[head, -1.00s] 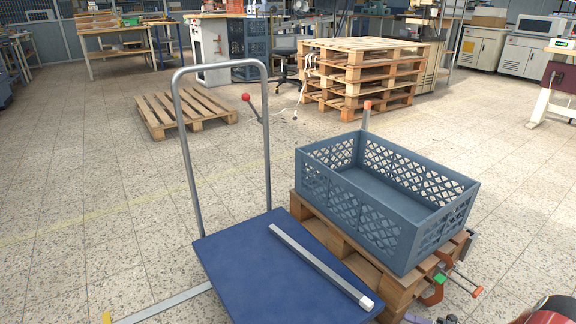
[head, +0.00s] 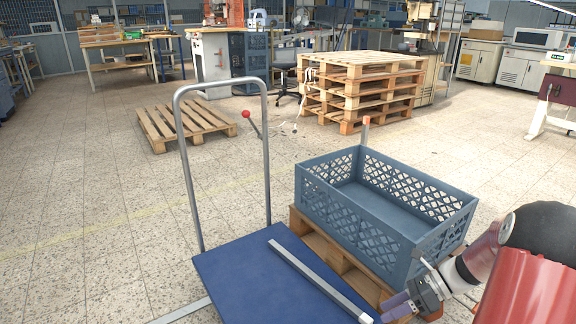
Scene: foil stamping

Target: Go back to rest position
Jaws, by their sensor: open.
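My gripper (head: 398,308) is at the lower right of the head view, pointing left, at the near end of a grey bar (head: 318,272). Its jaws are open, and the view does not show clearly whether they touch the bar. The bar lies along a blue cart platform (head: 240,279). My red and black arm reaches in from the lower right corner.
A blue-grey lattice crate (head: 392,238), seemingly empty, stands on a wooden pallet (head: 346,269) close to my gripper. The cart's metal handle (head: 187,165) rises on the left. A pallet stack (head: 362,87) stands behind.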

